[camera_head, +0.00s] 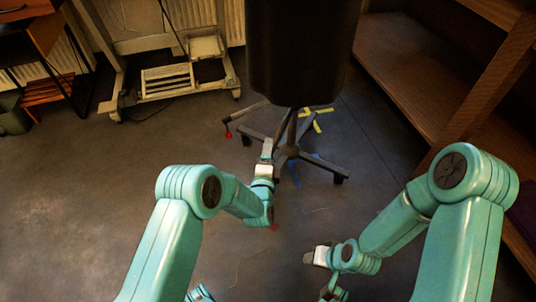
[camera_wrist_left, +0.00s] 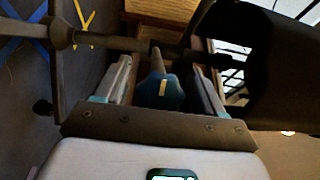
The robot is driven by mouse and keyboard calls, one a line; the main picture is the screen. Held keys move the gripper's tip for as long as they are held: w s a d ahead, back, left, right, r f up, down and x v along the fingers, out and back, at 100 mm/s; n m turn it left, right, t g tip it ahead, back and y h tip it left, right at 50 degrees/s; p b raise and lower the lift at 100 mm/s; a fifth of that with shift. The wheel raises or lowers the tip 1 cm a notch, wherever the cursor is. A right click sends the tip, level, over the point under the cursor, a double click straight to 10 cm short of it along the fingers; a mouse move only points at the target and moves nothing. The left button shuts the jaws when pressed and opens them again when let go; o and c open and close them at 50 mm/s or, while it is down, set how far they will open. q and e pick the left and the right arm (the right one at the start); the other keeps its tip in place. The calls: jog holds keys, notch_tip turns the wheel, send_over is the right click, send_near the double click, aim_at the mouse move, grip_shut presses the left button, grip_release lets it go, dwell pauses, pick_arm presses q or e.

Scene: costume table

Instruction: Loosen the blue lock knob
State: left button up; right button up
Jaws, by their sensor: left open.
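The blue lock knob (camera_wrist_left: 158,92) shows in the left wrist view, below the dark pole (camera_wrist_left: 110,41) of the stand. My left gripper (camera_wrist_left: 160,64) is open, with one finger on each side of the knob and a visible gap on both sides. In the head view my left gripper (camera_head: 267,150) is by the stand's pole, under the black form (camera_head: 303,55); the knob cannot be made out there. My right gripper (camera_head: 310,257) is low and to the right, away from the stand; whether its jaws are open does not show.
The stand's wheeled legs (camera_head: 322,166) spread over the grey floor, with yellow tape (camera_head: 318,120) behind. A wooden shelf (camera_head: 420,70) stands at the right. A pale wheeled frame (camera_head: 168,80) stands at the back left.

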pick_arm(q)
jog(key=c, duration=1)
jog(key=shift+c, duration=0.2)
